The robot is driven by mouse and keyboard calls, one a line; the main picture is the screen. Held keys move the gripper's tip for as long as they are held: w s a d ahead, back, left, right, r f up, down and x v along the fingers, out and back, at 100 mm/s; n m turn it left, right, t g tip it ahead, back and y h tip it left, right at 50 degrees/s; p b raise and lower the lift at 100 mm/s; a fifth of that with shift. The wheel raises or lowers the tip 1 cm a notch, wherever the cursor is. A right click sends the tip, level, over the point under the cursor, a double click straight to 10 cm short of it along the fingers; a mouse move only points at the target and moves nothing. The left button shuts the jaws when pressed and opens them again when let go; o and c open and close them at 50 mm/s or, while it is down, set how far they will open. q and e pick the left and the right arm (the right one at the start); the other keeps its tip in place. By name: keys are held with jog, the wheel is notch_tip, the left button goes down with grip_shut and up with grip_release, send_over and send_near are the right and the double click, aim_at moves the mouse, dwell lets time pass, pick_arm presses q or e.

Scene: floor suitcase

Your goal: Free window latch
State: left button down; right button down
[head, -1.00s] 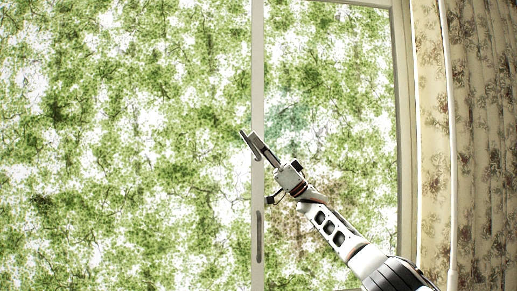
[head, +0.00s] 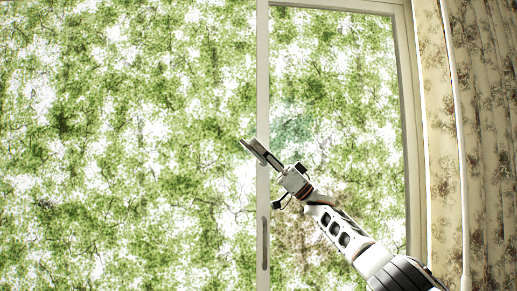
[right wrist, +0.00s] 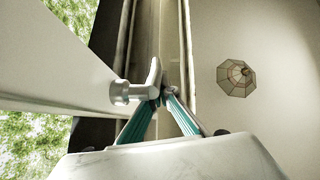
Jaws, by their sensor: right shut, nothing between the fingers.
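The window's white middle upright (head: 263,85) runs top to bottom in the head view, with a long grey handle (head: 265,243) low on it. My right gripper (head: 244,144) reaches across the upright from the lower right, above that handle. In the right wrist view a silvery latch lever (right wrist: 154,76) stands out from a round stem (right wrist: 121,92) on a white frame face. The teal-sided fingers of my right gripper (right wrist: 165,94) are shut and empty, their tips right by the lever. Contact cannot be told. In the head view the gripper may hide the latch. My left gripper is out of view.
Bright panes with green foliage behind (head: 110,130) fill the left and middle. A patterned curtain (head: 490,130) and a thin white pole (head: 458,150) stand on the right. In the wrist view a patterned lamp (right wrist: 236,78) hangs at a pale ceiling.

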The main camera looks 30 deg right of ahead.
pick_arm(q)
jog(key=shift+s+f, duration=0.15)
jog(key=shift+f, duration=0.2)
pick_arm(e)
jog(key=shift+w+a+f+g+h, duration=0.2)
jog(key=shift+a+f+g+h, duration=0.1)
jog(key=shift+a+f+h, duration=0.15)
pick_arm(q)
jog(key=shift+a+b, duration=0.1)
jog(key=shift+b, duration=0.25)
pick_arm(e)
jog(key=shift+w+a+f+h, duration=0.1)
jog(key=shift+w+f+h, duration=0.05)
jog(key=shift+f+h, duration=0.1)
dwell(1.8)
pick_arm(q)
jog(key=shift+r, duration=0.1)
pick_arm(e)
jog(key=shift+r, duration=0.15)
